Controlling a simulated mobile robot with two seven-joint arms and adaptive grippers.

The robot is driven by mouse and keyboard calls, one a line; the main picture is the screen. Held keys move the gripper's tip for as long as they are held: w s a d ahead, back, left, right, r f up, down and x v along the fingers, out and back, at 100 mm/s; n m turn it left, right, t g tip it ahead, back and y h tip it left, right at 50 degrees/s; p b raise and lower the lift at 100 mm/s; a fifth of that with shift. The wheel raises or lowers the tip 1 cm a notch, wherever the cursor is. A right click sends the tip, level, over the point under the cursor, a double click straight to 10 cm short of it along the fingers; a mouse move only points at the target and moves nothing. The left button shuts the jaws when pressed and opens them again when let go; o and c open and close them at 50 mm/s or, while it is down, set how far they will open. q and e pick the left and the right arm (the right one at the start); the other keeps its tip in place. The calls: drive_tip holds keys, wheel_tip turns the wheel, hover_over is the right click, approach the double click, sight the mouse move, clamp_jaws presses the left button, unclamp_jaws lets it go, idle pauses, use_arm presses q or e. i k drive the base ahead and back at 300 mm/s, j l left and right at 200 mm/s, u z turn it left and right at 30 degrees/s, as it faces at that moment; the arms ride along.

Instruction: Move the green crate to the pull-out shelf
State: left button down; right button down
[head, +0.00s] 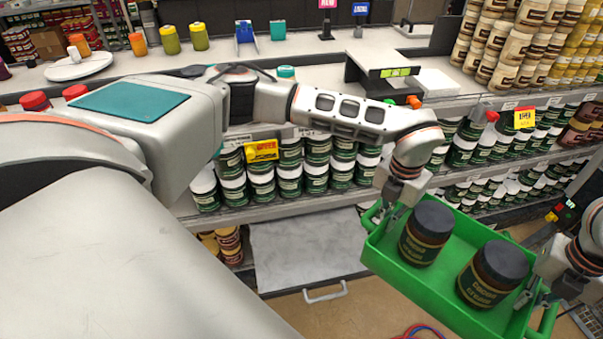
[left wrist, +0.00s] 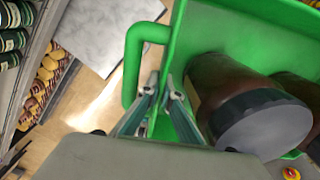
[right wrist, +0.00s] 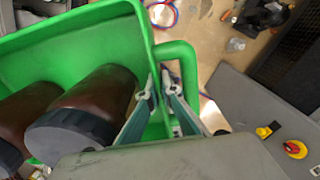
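The green crate (head: 455,262) hangs in the air between my two grippers, tilted down to the right in the head view. Two dark brown jars with black lids, one nearer the left (head: 426,234) and one nearer the right (head: 492,273), stand in it. My left gripper (left wrist: 163,97) is shut on the crate's end wall by the handle. My right gripper (right wrist: 162,92) is shut on the opposite end wall by its handle. The pull-out shelf (head: 305,252), a grey panel with a front handle (head: 325,293), sticks out low under the racks, left of the crate, and its visible top is bare.
Shelves with several green jars (head: 290,170) stand above and behind the pull-out shelf. The counter (head: 130,66) above holds bottles and a white plate. Red and blue cables (head: 425,330) lie on the floor near the crate.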

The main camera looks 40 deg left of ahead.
sight(314, 247)
drive_tip(key=i+l+u, duration=0.1)
drive_tip(key=u, duration=0.25)
drive_tip(key=i+l+u, duration=0.1)
drive_tip(key=u, duration=0.25)
drive_tip(key=l+u, duration=0.2)
drive_tip(key=u, duration=0.15)
drive_tip(key=i+l+u, duration=0.15)
drive_tip(key=l+u, duration=0.7)
drive_tip(key=i+j, duration=0.05)
drive_tip(key=j, duration=0.05)
